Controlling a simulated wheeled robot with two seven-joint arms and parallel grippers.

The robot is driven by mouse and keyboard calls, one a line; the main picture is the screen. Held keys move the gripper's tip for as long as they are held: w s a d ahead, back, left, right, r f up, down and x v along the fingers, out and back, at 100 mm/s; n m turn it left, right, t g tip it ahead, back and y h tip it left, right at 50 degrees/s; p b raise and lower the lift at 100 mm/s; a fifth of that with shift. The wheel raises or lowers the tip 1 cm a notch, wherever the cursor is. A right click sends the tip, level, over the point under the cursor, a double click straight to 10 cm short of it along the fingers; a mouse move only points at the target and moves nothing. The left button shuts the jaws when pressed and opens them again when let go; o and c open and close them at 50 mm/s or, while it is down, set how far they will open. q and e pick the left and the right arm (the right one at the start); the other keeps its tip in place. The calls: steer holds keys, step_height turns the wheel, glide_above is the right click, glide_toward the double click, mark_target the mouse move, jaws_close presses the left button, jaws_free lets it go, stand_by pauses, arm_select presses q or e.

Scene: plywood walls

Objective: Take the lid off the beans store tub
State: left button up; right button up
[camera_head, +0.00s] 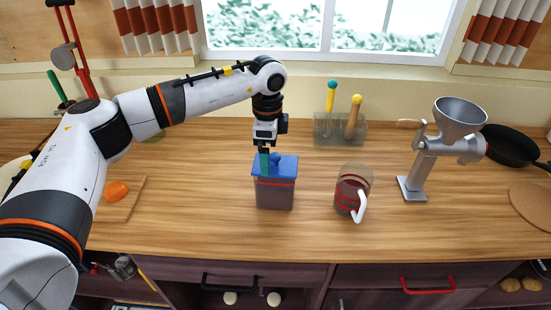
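The beans store tub (275,195) stands upright on the wooden worktop near the middle. It is a see-through square tub with dark contents and a red band. Its blue lid (287,168) sits on top, with a blue knob standing up from it. My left gripper (265,162) points straight down from above, its teal fingers at the lid, just left of the knob. One finger hides the other, so I cannot tell whether they touch or hold the knob. My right gripper is not in view.
A measuring jug (352,192) with a white handle stands right of the tub. A metal grinder (428,160), a black pan (508,146) and a utensil holder (340,131) stand farther right and behind. A board (122,207) with an orange item lies left. The worktop before the tub is clear.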

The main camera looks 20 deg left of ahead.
arm_select(q)
steer(key=shift+f, duration=1.2)
steer(key=c, duration=1.1)
